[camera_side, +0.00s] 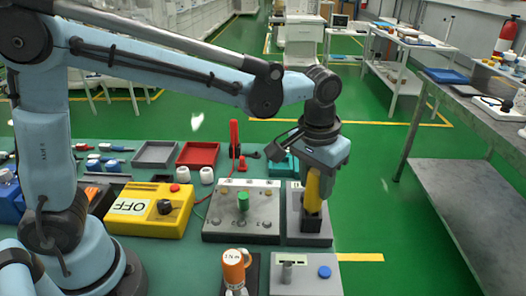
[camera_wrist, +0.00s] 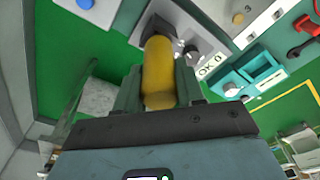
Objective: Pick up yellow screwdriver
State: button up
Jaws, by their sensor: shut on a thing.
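The yellow screwdriver (camera_side: 312,189) stands upright at a dark holder (camera_side: 312,221) on a grey block (camera_side: 294,238) in the side view. My gripper (camera_side: 320,172) points down over it and is shut on its yellow handle. In the wrist view the yellow handle (camera_wrist: 158,72) lies between my two fingers (camera_wrist: 157,90), with the dark holder (camera_wrist: 158,30) at its far end. The screwdriver's shaft and tip are hidden, so I cannot tell how deep it sits in the holder.
A grey panel (camera_side: 215,232) with a green knob stands left of the grey block. The floor right of the table is clear up to a metal bench (camera_side: 470,195).

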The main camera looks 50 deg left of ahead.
aim_at(319, 173)
jog(key=shift+c, duration=0.6)
jog(key=shift+r, duration=0.15)
jog(key=shift+r, duration=0.6)
jog(key=r, duration=0.3)
jog(key=shift+s+d+r, duration=0.1)
jog(key=shift+s+d, duration=0.2)
jog(key=shift+s, duration=0.05)
jog(key=s+d+r, duration=0.6)
jog(key=s, duration=0.2)
jog(key=s+a+f+n, duration=0.1)
jog(key=s+a+n, duration=0.2)
jog(key=a, duration=0.7)
jog(key=s+a+f+n+y, duration=0.1)
jog(key=s+a+f+n, duration=0.1)
jog(key=a+n, duration=0.4)
jog(key=s+a, duration=0.1)
jog(key=a, duration=0.3)
jog(key=shift+a, duration=0.3)
jog(key=shift+f, duration=0.15)
